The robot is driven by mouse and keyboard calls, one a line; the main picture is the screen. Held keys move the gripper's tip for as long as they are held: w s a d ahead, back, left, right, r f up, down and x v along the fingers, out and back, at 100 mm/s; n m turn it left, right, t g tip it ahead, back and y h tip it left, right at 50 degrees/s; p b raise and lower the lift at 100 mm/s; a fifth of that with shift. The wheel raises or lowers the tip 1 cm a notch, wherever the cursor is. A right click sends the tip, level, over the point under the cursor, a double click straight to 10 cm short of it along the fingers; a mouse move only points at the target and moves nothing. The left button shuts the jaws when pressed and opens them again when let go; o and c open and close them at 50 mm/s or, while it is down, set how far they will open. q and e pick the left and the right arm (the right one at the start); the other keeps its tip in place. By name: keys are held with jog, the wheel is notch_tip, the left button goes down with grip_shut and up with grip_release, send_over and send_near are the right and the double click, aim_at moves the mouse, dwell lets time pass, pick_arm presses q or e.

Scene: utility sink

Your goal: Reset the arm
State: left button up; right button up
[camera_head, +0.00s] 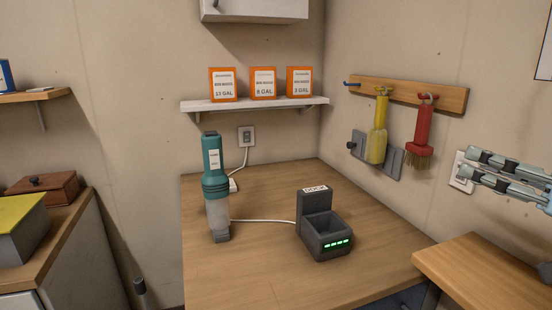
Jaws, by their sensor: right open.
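My right gripper (508,179) reaches in from the right edge. It is open and empty, with its fingers pointing left, above the right-hand wooden surface and in front of the right wall. My left gripper is out of view. A teal and grey handheld vacuum (215,185) stands upright on the wooden counter (265,275), well to the left of the right gripper. A dark grey dock (325,225) with green lights sits on the counter to the right of the vacuum. Its front cup looks empty.
A white cable (262,221) runs from the dock toward the wall outlet (246,136). A shelf (255,103) holds three orange boxes. The counter's front is clear.

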jog(key=s+a+f+n+g+h, duration=0.1)
jog(key=s+a+f+g+h, duration=0.15)
jog(key=s+f, duration=0.35)
jog(key=s+a+f+g+h, duration=0.1)
jog(key=s+a+f+g, duration=0.3)
jog(key=f, duration=0.5)
jog(key=s+d+f+m+g+h, duration=0.1)
jog(key=s+f+g+h, duration=0.15)
jog(key=s, duration=0.45)
jog(key=s+d+f+m+g+h, duration=0.1)
jog(key=s+d+f+g+h, duration=0.1)
jog(key=s+f+g, duration=0.35)
jog(key=s+d+f+b, duration=0.1)
jog(key=s+f+b, duration=0.15)
jog(key=f, duration=1.25)
jog(key=s+d+f+b, duration=0.1)
jog(key=s+f+b, duration=0.15)
jog(key=f, duration=1.25)
pick_arm(q)
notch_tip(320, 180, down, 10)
jog(key=b, duration=0.4)
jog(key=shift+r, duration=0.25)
pick_arm(e)
jog(key=s+d+f+m+g, duration=0.1)
jog(key=s+f, duration=1.7)
jog(key=f, duration=0.2)
jog(key=shift+d+f, duration=0.2)
jog(key=shift+d, duration=0.05)
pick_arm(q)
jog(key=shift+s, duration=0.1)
